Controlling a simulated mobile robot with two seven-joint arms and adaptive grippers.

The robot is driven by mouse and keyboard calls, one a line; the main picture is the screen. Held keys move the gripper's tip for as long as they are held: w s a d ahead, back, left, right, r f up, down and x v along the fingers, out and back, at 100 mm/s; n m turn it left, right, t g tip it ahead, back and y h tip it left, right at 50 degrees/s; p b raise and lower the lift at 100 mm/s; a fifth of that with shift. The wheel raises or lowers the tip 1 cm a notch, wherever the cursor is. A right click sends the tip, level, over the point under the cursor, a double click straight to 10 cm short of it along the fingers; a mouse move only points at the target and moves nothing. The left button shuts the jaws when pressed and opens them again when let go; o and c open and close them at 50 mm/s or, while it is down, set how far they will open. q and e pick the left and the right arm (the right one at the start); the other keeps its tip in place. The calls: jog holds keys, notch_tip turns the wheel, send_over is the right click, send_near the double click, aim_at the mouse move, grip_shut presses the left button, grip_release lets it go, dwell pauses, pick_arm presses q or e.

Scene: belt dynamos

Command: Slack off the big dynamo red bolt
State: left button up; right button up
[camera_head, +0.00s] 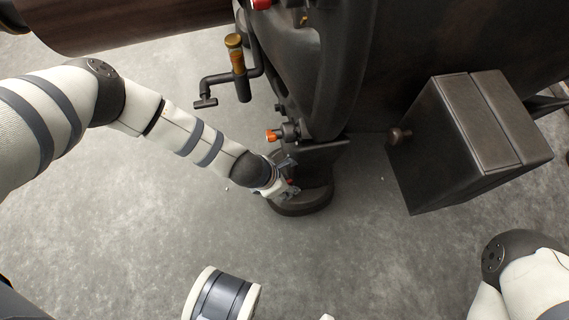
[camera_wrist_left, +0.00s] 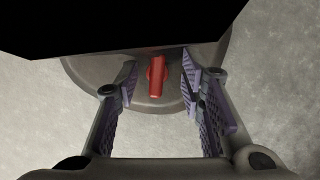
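The red bolt (camera_wrist_left: 156,78) stands out from a dark round base (camera_wrist_left: 90,75) in the left wrist view. In the head view this round base (camera_head: 308,207) sits on the floor below the dark machine, and only a speck of red shows by the gripper. My left gripper (camera_head: 288,180) reaches down to the base. In the wrist view its two fingers (camera_wrist_left: 159,76) are open, one on each side of the bolt, with a visible gap on both sides. A black shape hides the top of the wrist view.
The large dark machine (camera_head: 420,50) fills the upper right. An orange-red knob (camera_head: 271,136) and a crank handle with a wooden grip (camera_head: 235,55) stick out near my left arm. A dark box (camera_head: 470,140) stands at right. Bare concrete floor (camera_head: 390,270) lies in front.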

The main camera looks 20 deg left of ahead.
dwell(0.3)
pick_arm(q)
jog(key=v, duration=0.4)
jog(key=shift+r, duration=0.1)
jog(key=s+a, duration=0.7)
jog(key=s, duration=0.2)
jog(key=shift+s+a+r, duration=0.35)
jog(key=shift+c, duration=0.6)
